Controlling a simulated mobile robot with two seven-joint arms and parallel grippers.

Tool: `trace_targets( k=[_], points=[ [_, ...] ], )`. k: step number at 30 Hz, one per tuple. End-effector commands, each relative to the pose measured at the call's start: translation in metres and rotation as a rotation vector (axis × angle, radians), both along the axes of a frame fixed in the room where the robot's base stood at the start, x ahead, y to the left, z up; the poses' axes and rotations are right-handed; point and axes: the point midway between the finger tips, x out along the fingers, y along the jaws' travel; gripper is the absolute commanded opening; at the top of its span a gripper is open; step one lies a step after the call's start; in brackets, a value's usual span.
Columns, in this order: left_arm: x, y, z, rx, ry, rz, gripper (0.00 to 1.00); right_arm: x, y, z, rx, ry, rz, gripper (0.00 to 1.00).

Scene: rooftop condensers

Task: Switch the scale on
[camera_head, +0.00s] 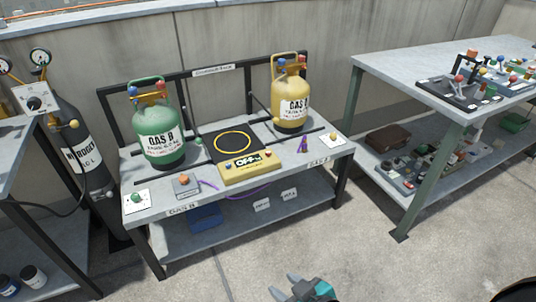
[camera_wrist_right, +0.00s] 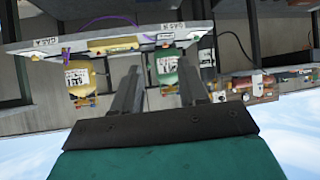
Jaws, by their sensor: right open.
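The scale has a black platform (camera_head: 228,142) with a yellow ring and stands mid-bench. Its yellow console (camera_head: 250,168) at the front edge has a display reading OFF, with small buttons beside it. The console shows upside down in the right wrist view (camera_wrist_right: 112,43). A green GAS B cylinder (camera_head: 160,140) stands left of the platform and a yellow GAS A cylinder (camera_head: 289,100) stands right. My right gripper (camera_head: 306,288) is low in the head view, in front of the bench and apart from it. Its fingers (camera_wrist_right: 157,68) are spread and empty. My left gripper is not in view.
The bench (camera_head: 225,195) also carries small knobbed plates and a purple hose. A nitrogen cylinder (camera_head: 78,140) with gauges stands at left. A second table (camera_head: 420,60) with tools stands at right. The concrete floor (camera_head: 365,265) in front of the bench is clear.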

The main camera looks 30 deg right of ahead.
Motion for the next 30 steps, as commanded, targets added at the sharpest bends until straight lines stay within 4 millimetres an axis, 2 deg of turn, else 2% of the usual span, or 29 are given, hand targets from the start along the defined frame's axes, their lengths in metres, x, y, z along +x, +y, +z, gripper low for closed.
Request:
trace_targets(
  k=[1, 14, 30],
  points=[
    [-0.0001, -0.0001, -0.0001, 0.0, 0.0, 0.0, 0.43, -0.0001, 0.0001, -0.0001, 0.0, 0.0, 0.0, 0.4],
    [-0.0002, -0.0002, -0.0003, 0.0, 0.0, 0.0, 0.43, -0.0001, 0.0001, -0.0002, 0.0, 0.0, 0.0, 0.0],
    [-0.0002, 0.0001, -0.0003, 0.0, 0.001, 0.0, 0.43, -0.0003, -0.0001, -0.0003, 0.0, 0.001, 0.0, 0.0]
  ],
)
